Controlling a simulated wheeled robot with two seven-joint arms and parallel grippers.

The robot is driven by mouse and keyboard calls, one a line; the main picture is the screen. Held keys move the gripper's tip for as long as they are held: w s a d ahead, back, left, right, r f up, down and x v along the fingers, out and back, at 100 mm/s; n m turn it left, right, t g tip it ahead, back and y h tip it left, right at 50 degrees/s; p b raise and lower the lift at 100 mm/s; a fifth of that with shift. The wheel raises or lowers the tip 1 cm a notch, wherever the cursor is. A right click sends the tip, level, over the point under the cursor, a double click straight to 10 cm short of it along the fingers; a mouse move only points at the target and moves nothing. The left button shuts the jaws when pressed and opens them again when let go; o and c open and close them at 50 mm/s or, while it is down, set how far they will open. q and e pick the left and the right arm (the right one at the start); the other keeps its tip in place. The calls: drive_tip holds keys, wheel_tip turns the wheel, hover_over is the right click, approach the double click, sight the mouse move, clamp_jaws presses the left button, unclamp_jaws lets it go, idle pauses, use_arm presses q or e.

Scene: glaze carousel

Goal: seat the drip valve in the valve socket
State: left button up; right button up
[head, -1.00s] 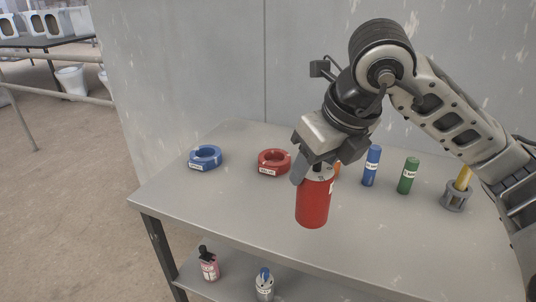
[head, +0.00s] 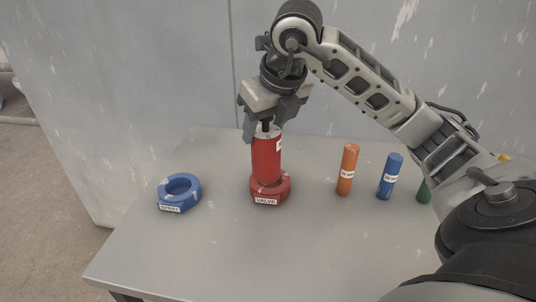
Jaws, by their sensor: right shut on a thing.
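The drip valve is a red cylinder (head: 266,160) with a pale top and a dark stem. It stands upright at the red ring-shaped valve socket (head: 281,190), which carries a white label reading VALVE. Its lower end shows within the ring's outline; I cannot tell how deep it sits. My right gripper (head: 264,126) is shut on the valve's top from above. The fingers partly hide the stem. My left gripper is not in view.
A blue ring socket (head: 180,187) with a label lies to the left on the grey table (head: 225,250). Orange (head: 347,172), blue (head: 389,178) and green (head: 424,191) cylinders stand to the right. A grey wall is behind. The front of the table is clear.

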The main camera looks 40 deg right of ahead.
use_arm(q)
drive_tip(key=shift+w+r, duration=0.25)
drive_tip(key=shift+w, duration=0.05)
use_arm(e)
drive_tip(key=w+d+f, duration=0.4)
drive_tip(key=d+f, duration=0.1)
drive_tip(key=f, duration=0.4)
drive_tip(key=shift+f, duration=0.3)
drive_tip(key=shift+w, duration=0.1)
drive_tip(key=shift+f+b, duration=0.2)
drive_tip(key=shift+b, duration=0.1)
drive_tip(key=o, duration=1.5)
drive_tip(key=shift+c, duration=0.2)
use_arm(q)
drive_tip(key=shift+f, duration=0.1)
